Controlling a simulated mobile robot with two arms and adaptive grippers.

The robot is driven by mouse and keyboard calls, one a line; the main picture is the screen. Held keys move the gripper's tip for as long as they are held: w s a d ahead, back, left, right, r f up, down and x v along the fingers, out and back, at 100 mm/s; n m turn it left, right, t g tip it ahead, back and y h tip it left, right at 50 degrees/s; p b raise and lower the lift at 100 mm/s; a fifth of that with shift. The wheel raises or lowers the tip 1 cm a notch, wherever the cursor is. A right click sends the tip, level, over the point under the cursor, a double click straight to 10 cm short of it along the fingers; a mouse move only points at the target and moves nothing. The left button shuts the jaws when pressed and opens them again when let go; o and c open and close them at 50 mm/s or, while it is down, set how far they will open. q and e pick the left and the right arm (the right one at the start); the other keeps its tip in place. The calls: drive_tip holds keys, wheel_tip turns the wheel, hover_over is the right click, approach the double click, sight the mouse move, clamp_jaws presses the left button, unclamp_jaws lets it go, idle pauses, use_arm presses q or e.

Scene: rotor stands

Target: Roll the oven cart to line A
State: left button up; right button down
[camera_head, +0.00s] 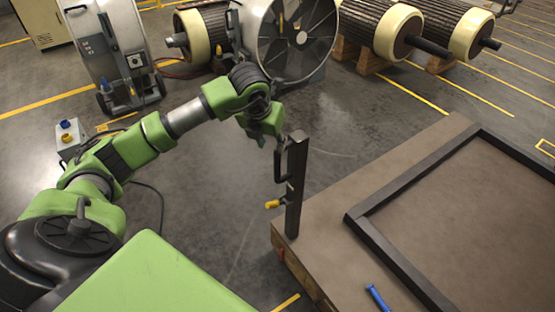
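A low platform with a brown top (325,215) fills the lower right; it seems to be the oven cart, but no wheels show. A dark upright post (297,185) stands at its left corner. The post carries a black handle (278,165) and a yellow-tipped lever (272,204). My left gripper (276,138) points down at the top of this handle, close to it or touching. Its fingers are small and dark, so I cannot tell whether they are closed on it. My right gripper is out of view. No marking readable as line A shows.
A dark square frame (390,190) and a blue tool (377,297) lie on the platform. A wheeled grey unit (118,50), a large fan-like housing (292,38) and rotors on wooden stands (375,25) stand behind. Grey floor (215,205) is clear left of the platform.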

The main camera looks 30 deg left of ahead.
sight(278, 162)
use_arm(q)
drive_tip(key=p+x, duration=0.2)
drive_tip(key=x, duration=1.1)
drive_tip(key=shift+w+f, duration=0.1)
drive_tip(key=shift+f, duration=0.15)
drive_tip(key=shift+c, duration=0.5)
clamp_jaws()
